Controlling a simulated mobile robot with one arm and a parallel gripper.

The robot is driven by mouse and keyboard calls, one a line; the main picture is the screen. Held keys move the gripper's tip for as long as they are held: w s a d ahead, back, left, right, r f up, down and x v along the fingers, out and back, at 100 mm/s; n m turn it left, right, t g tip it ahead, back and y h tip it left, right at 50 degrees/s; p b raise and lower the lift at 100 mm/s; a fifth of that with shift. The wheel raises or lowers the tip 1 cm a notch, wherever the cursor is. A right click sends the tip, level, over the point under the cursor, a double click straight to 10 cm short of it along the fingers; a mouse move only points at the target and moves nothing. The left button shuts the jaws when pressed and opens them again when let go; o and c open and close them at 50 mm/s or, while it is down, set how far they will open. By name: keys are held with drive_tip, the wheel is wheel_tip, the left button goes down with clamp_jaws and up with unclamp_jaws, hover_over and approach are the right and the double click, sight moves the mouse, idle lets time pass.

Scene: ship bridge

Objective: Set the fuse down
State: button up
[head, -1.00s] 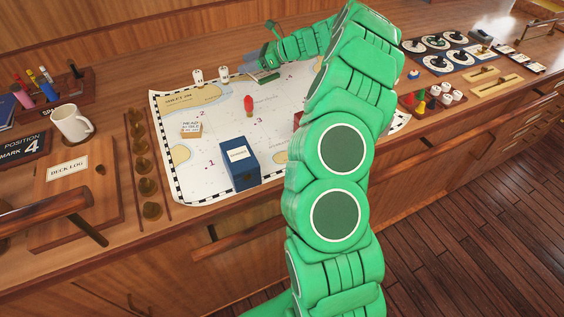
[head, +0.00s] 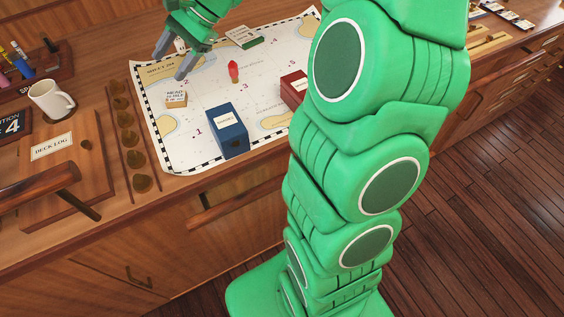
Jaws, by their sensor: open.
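My gripper (head: 168,66) is open and empty in the head view, above the far left part of the chart (head: 200,150). Its two fingers point down and left, apart from each other. I cannot make out for sure which thing is the fuse. A red piece (head: 233,72) stands upright on the chart, right of my gripper. A green box with a pale label (head: 244,38) lies at the chart's far side. A white piece (head: 180,45) is partly hidden behind my gripper.
A blue box (head: 227,132), a red box (head: 293,88) and a small labelled block (head: 175,99) stand on the chart. A white mug (head: 50,100) and a row of brown knobs (head: 127,137) are left. My arm hides the chart's right side.

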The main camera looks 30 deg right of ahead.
drive_tip(key=s+n+g+h, duration=0.2)
drive_tip(key=s+n+h, duration=0.3)
drive_tip(key=s, duration=1.3)
drive_tip(key=s+d+f+n+h, duration=0.2)
drive_tip(key=s+d+n, duration=0.1)
drive_tip(key=s, duration=0.5)
drive_tip(key=s+d+f+n+h, duration=0.2)
drive_tip(key=s+d+n, duration=0.1)
drive_tip(key=s, duration=0.6)
drive_tip(key=shift+d+n, duration=0.3)
drive_tip(key=shift+d, duration=0.6)
drive_tip(key=shift+s, duration=0.1)
